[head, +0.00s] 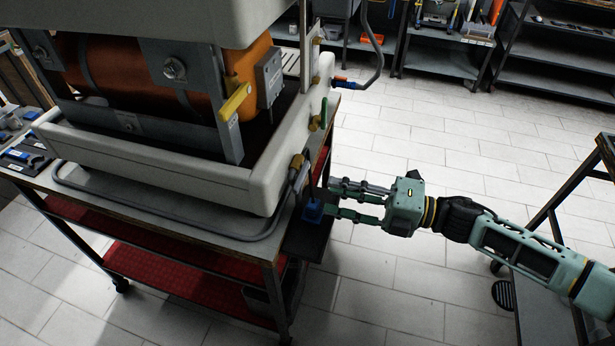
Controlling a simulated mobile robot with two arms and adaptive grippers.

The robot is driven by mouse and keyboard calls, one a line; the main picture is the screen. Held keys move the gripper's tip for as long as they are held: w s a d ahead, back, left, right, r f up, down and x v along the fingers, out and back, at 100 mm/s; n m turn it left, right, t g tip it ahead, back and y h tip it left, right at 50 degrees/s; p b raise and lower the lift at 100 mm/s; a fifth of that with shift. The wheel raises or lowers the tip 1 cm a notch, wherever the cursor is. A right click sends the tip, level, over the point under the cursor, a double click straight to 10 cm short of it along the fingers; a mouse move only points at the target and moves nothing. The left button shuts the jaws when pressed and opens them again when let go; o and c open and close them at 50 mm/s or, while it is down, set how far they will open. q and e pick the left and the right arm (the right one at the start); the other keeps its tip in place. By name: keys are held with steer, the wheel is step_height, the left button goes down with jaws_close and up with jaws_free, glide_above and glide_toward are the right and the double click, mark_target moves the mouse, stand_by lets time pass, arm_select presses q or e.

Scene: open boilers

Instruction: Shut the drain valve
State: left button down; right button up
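The open boiler (255,195) sits on a cart, its copper-coloured tank showing. At its lower right corner is a brass fitting (297,163) with a grey hose running down from it. A small blue part (314,211) is below this fitting, just left of my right gripper; I cannot tell whether it is the drain valve's handle. My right gripper (332,200) comes in from the right, its fingers pointing left and spread apart. Its lower fingertip is close to the blue part; contact is unclear. My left gripper is out of view.
A yellow lever (236,102), a green handle (323,112) and a red-and-blue handle (345,84) are on the boiler. The cart (150,235) has red lower shelves. Shelving (560,60) stands behind. The tiled floor on the right is mostly clear.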

mark_target(301, 184)
steer(key=p+x, duration=0.2)
steer(key=x, duration=0.4)
steer(key=shift+r, duration=0.1)
steer(key=shift+w+a, duration=0.1)
steer(key=shift+a, duration=0.25)
steer(key=shift+c, duration=0.5)
jaws_close()
